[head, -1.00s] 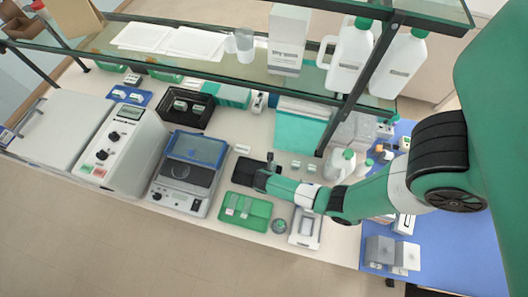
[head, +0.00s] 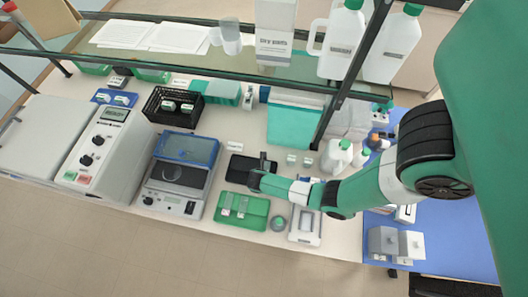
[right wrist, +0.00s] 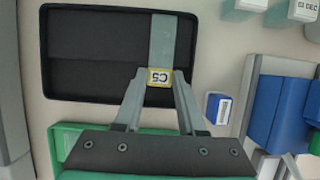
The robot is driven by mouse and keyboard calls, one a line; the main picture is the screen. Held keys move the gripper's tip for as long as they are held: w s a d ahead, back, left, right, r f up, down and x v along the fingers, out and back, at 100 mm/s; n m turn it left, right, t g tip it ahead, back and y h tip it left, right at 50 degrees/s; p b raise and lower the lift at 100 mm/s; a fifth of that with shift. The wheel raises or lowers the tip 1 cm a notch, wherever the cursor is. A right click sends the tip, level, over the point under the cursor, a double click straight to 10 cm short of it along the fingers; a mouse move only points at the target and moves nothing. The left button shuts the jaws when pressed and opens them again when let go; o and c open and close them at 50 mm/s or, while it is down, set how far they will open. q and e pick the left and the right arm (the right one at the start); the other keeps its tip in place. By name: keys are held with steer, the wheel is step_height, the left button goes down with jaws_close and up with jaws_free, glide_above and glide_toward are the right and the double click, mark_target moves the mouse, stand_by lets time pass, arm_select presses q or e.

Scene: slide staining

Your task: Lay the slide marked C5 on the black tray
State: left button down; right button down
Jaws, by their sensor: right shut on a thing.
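The slide marked C5 (right wrist: 160,78) is a clear slide with a yellow-edged label, seen in the right wrist view. My right gripper (right wrist: 159,93) is shut on it at the label end. The clear part of the slide reaches over the right part of the black tray (right wrist: 90,50); I cannot tell whether it touches the tray floor. In the head view the black tray (head: 236,172) lies on the bench, with my right gripper (head: 263,163) at its right side. The slide is too small to make out there. My left gripper is not in view.
A green tray (head: 259,218) with slides lies in front of the black tray. A staining device with a blue lid (head: 187,148) stands to its left. Small labelled blocks (head: 291,158) stand to its right. A glass shelf (head: 200,65) with bottles hangs above the bench's back.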

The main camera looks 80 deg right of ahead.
steer(key=shift+f, duration=0.25)
stand_by(0.5)
steer(key=shift+c, duration=2.1)
jaws_free()
steer(key=shift+r, duration=0.15)
steer(key=shift+a+r, duration=0.15)
steer(key=shift+r, duration=0.2)
steer(key=p+v, duration=0.3)
steer(key=v, duration=0.7)
steer(key=shift+r, duration=0.3)
steer(key=shift+a, duration=0.1)
